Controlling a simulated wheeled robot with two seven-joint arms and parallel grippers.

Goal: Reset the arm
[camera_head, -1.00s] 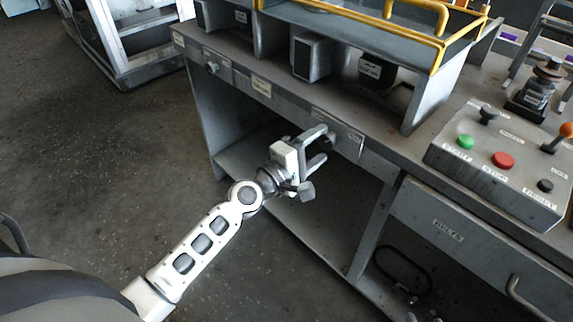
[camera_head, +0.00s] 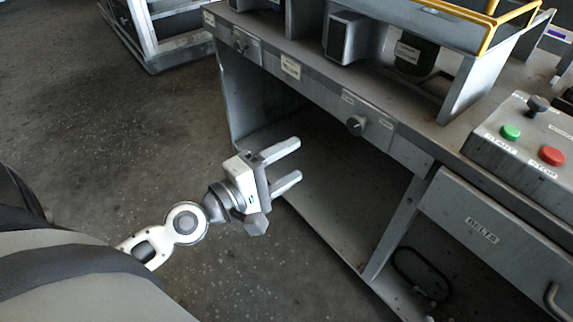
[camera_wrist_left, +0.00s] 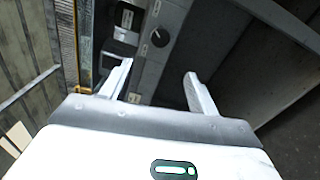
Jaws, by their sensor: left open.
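My left gripper (camera_head: 286,165) is open and empty in the head view. It is in the air in front of the open shelf space of the grey workbench (camera_head: 290,60), apart from the bench front. Its two fingers point to the right, toward the bench. A black knob (camera_head: 355,125) on the bench's front panel is to the right of and above the fingers. In the left wrist view, the left gripper (camera_wrist_left: 158,80) shows both fingers apart with nothing between them, and the black knob (camera_wrist_left: 159,38) lies beyond them. My right gripper is not in view.
A grey control box (camera_head: 535,135) with a green button (camera_head: 510,132) and a red button (camera_head: 551,156) stands on the bench at right. A drawer (camera_head: 500,240) labelled BELTS is below it. A yellow rail (camera_head: 505,22) edges the fixture above. Floor at left is clear.

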